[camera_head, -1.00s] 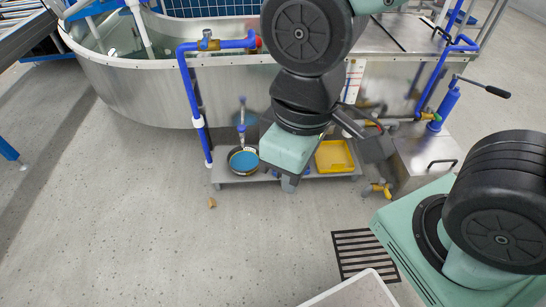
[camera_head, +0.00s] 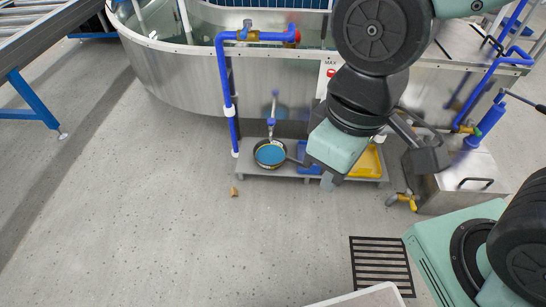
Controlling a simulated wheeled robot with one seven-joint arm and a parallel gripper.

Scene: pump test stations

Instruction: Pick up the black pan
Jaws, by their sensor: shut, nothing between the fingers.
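The black pan (camera_head: 257,156) is a round, dark-rimmed pan with a blue surface inside. It sits at the left end of a low grey shelf (camera_head: 240,170) beneath the blue pipe and tap. Its handle seems to point right, toward my arm, partly hidden.
A blue tray (camera_head: 304,153) and a yellow tray (camera_head: 369,163) share the shelf, partly behind my arm. A steel tank (camera_head: 180,95) stands behind. A small brown piece (camera_head: 234,191) lies on the floor. A floor grate (camera_head: 380,268) is at lower right. The left floor is clear.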

